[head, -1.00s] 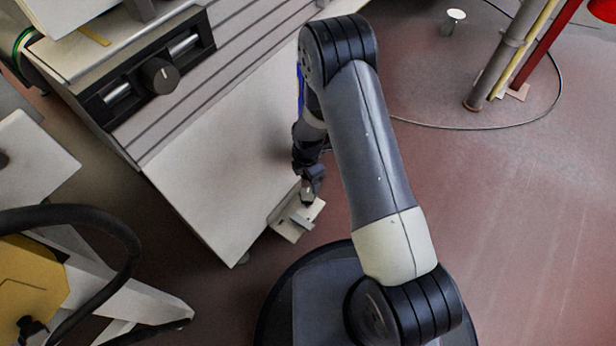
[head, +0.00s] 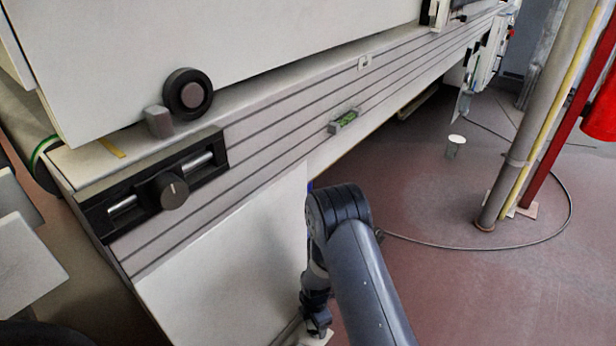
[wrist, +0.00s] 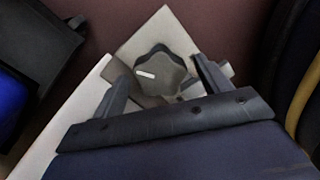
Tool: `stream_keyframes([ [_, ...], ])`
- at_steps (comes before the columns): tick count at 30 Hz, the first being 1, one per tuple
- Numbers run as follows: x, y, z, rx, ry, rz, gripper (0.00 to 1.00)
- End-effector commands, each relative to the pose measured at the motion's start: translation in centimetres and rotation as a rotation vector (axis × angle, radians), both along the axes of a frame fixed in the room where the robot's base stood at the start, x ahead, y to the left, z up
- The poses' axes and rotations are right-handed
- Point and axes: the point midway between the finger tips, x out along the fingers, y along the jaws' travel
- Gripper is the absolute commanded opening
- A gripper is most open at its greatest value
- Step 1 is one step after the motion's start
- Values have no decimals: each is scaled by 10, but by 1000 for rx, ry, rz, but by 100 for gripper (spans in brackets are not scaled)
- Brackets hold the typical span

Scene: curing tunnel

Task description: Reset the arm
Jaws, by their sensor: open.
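My gripper (wrist: 161,74) is open in the wrist view, with one finger on each side of a dark lobed knob (wrist: 158,70) that has a white mark. The knob sits on a pale plate (wrist: 165,22). I cannot tell whether the fingers touch the knob. In the head view my arm (head: 362,285) hangs down beside the machine's pale side panel (head: 225,285). My gripper end is low at the bottom edge of that view, by a small pale plate that is mostly cut off.
The machine front carries a black slider panel with a dial (head: 170,190), a black round knob (head: 188,93) and a green level vial (head: 345,121). To the right stand a grey post (head: 520,150), a red post (head: 572,110), a small white-topped cup (head: 455,146) and a floor cable (head: 480,249). Open floor lies between.

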Motion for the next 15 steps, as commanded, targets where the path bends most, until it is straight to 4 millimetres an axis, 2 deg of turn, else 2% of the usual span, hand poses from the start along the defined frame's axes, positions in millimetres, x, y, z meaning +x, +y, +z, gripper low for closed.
stream_keyframes([
  [15, 0, 0, 4, 0, -1, -9, 73],
])
